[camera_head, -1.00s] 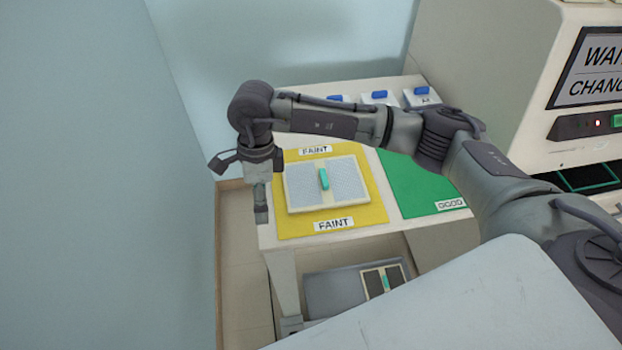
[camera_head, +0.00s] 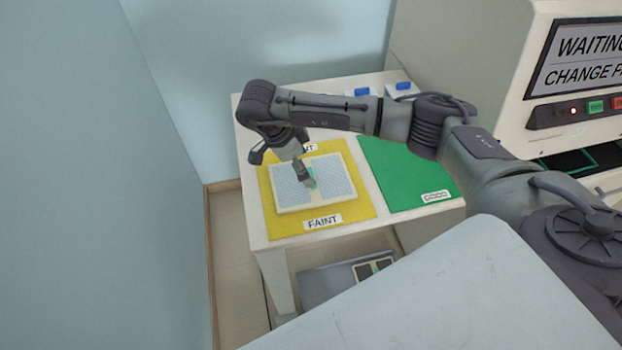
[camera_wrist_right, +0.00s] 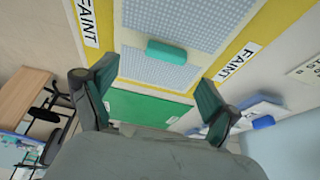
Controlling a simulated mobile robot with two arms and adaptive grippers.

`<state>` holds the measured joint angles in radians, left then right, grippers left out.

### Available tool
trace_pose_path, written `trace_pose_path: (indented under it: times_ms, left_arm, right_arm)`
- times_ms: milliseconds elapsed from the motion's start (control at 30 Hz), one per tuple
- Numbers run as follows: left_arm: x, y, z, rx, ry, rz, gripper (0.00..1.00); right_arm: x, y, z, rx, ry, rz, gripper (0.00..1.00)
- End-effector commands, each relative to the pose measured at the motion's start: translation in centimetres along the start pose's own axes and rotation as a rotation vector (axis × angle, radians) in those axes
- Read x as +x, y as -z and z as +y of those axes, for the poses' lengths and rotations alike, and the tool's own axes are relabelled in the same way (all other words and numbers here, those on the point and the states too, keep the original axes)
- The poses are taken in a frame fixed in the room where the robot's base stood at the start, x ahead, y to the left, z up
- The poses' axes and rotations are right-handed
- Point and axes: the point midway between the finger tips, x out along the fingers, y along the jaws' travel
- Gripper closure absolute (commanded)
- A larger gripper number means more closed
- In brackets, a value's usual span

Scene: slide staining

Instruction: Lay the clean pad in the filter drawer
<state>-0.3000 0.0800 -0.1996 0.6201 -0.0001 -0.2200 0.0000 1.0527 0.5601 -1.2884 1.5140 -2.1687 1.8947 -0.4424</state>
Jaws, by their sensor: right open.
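The clean-looking pad (camera_head: 337,178), a pale frame with two light grey-blue mesh panels and a teal grip, lies on the yellow mat (camera_head: 360,210) labelled FAINT. My right gripper (camera_head: 306,179) is just above it and partly covers the teal grip. In the right wrist view my right gripper (camera_wrist_right: 145,84) is open, its two fingers apart, with the teal grip (camera_wrist_right: 166,51) beyond and between them, not held. At the right, a dark opening with a green frame (camera_head: 580,160) shows in the machine, probably the filter drawer. My left gripper is not in view.
A green mat (camera_head: 400,175) labelled GOOD lies bare beside the yellow one. Blue-topped items (camera_head: 403,86) stand at the table's back. A grey tray (camera_head: 322,285) below holds a dark-panelled pad (camera_head: 372,267). The machine's screen (camera_head: 580,60) reads WAITING, CHANGE.

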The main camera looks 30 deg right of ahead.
Motion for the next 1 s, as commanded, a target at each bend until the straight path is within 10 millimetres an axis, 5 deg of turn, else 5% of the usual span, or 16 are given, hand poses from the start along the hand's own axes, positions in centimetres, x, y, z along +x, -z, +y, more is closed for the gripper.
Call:
trace_pose_path:
  times_ms: [300, 600, 1000]
  left_arm:
    - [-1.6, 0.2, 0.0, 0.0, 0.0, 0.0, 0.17]
    - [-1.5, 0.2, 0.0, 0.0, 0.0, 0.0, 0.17]
    - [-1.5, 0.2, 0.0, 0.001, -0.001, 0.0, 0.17]
  right_arm:
    - [4.2, -0.5, -0.6, 0.0, -0.004, 0.0, 0.12]
    - [4.9, -0.5, -0.6, -0.001, -0.001, 0.0, 0.12]
    - [4.9, -0.5, -0.6, -0.001, -0.001, -0.001, 0.78]
